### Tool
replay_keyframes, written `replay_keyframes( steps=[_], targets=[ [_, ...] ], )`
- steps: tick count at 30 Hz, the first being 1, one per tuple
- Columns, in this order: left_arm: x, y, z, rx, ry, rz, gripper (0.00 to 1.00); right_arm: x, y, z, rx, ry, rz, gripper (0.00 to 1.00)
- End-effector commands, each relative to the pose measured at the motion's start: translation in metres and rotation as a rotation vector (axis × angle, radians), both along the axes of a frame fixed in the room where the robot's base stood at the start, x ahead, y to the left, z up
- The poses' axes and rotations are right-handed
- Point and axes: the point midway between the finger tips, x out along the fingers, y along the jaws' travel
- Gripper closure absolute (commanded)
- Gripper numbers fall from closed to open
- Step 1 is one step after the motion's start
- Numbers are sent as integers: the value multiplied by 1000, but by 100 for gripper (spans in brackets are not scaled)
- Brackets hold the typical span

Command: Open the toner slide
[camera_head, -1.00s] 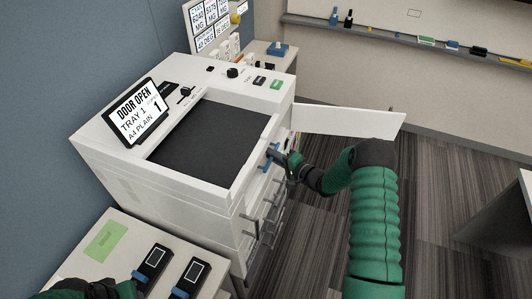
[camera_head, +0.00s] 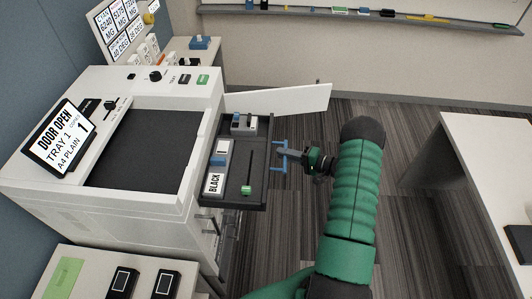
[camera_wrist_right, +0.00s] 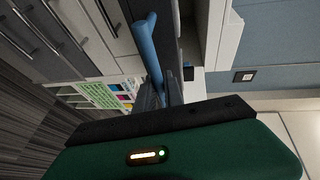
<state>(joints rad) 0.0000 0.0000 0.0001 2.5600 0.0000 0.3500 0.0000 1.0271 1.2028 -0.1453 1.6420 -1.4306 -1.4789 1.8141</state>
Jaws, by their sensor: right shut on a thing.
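The toner slide (camera_head: 262,182) is a dark tray sticking out of the right side of the white printer (camera_head: 150,207). It carries a white cartridge labelled BLACK (camera_head: 213,184), a grey-and-blue block (camera_head: 243,122) and a green-ended lever (camera_head: 246,190). My right gripper (camera_head: 287,154) is shut on the slide's blue handle (camera_head: 279,168) at its outer edge. The handle also shows in the right wrist view (camera_wrist_right: 147,48), between the dark fingers (camera_wrist_right: 163,93). The printer screen (camera_head: 65,135) reads DOOR OPEN. My left gripper is not in view.
The white printer door (camera_head: 285,98) stands open behind the slide. Two dark devices (camera_head: 122,283) lie on the side table at the lower left, beside a green note (camera_head: 64,277). A white table (camera_head: 490,165) stands at the right. Striped floor is clear between.

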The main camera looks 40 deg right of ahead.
Motion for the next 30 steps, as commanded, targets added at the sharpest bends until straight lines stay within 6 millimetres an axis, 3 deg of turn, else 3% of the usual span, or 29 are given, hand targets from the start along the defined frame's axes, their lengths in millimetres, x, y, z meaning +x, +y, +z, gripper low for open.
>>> replay_keyframes(
  steps=[3,9,23,24,28,30],
  targets=[
    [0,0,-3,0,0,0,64,-16,-11,-6,3,14,0,100],
    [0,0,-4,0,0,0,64,-29,-22,-6,3,14,1,100],
    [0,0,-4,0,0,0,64,-32,-25,-6,4,13,3,100],
    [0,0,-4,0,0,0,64,-32,-25,-6,3,13,2,83],
    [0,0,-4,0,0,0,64,-32,-25,-5,3,10,1,66],
    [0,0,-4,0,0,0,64,-31,-25,-4,2,8,2,66]
  ],
)
